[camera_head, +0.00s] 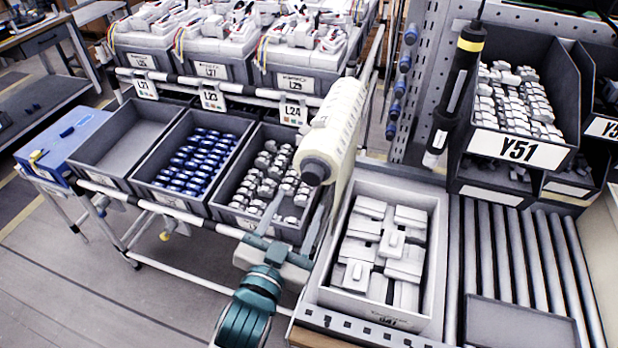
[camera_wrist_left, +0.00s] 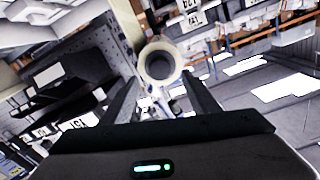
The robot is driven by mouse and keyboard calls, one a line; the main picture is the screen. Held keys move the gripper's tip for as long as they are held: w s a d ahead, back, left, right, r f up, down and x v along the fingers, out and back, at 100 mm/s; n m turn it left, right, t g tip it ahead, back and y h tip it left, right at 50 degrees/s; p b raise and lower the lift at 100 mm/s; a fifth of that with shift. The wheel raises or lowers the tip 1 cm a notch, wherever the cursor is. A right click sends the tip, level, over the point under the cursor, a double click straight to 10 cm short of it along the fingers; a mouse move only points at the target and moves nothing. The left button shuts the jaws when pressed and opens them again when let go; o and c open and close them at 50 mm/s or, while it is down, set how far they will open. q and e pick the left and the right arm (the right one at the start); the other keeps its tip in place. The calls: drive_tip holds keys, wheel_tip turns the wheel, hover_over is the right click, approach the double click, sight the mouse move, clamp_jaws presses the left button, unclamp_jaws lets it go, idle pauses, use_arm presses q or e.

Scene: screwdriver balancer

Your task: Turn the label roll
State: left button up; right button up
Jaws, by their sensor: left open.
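The label roll (camera_head: 335,128) is a long white cylinder with a dark hub at its near end, slanting up and to the right in the head view. In the left wrist view the label roll (camera_wrist_left: 160,64) shows end-on as a pale ring around a dark centre. My left gripper (camera_head: 291,203) is open below and in front of the near end. In the wrist view the fingers of my left gripper (camera_wrist_left: 159,80) point toward the roll, one on each side and below its end. I cannot tell whether they touch it. My right gripper is not in view.
Left of the roll, open bins (camera_head: 145,180) hold blue and grey parts on a rack. A crate (camera_head: 437,225) of white boxes stands to the right. A dark screwdriver (camera_head: 458,85) hangs by the perforated panel, beside the Y51 bin (camera_head: 518,150). A roller conveyor (camera_head: 520,245) lies at right.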

sight(310, 181)
use_arm(q)
drive_tip(key=p+x, duration=0.2)
drive_tip(key=x, duration=0.6)
drive_tip(key=c, duration=1)
drive_tip(key=shift+c, duration=0.2)
